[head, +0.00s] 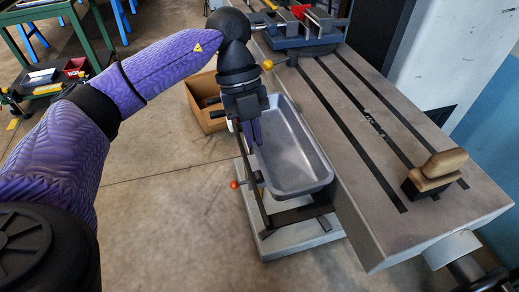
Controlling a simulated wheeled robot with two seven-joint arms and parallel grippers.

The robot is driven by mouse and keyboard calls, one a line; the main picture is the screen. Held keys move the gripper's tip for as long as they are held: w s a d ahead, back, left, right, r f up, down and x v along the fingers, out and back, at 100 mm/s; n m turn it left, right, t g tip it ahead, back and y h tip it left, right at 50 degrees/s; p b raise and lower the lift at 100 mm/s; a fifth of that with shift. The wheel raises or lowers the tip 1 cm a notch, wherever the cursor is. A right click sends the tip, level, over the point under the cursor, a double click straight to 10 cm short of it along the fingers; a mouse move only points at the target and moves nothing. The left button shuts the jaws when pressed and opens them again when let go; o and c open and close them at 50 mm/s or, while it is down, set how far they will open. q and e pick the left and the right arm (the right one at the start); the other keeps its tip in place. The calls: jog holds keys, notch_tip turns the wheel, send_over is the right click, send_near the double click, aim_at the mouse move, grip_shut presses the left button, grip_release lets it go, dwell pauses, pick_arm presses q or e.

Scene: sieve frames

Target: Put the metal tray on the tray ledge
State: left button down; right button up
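The metal tray (292,152) is a grey, deep, empty rectangular pan with rounded corners. It is beside the long side of the machine table, above a dark bracket (297,214) whose bars show below its near end. I take this bracket to be the tray ledge; whether the tray rests on it I cannot tell. My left gripper (252,134) points down at the tray's left rim, near the far corner. Its fingertips overlap the rim, and their gap is hidden, so I cannot tell whether they hold it. My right gripper is not in view.
The slotted machine table (365,140) fills the right side. A vise (300,35) and a wooden-handled brush (436,172) are on it. An orange knob (234,184) sticks out left of the bracket. A cardboard box (203,105) stands behind my gripper.

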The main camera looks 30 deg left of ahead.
pick_arm(q)
notch_tip(320, 180, down, 3)
jog(key=shift+f+b, duration=0.2)
jog(key=shift+b, duration=0.25)
jog(key=c, duration=0.8)
grip_release()
jog(key=shift+f, duration=0.1)
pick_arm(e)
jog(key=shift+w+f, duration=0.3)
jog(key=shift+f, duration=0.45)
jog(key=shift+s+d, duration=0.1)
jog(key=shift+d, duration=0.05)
pick_arm(q)
jog(key=shift+p+v, duration=2.2)
jog(key=shift+v, duration=3.9)
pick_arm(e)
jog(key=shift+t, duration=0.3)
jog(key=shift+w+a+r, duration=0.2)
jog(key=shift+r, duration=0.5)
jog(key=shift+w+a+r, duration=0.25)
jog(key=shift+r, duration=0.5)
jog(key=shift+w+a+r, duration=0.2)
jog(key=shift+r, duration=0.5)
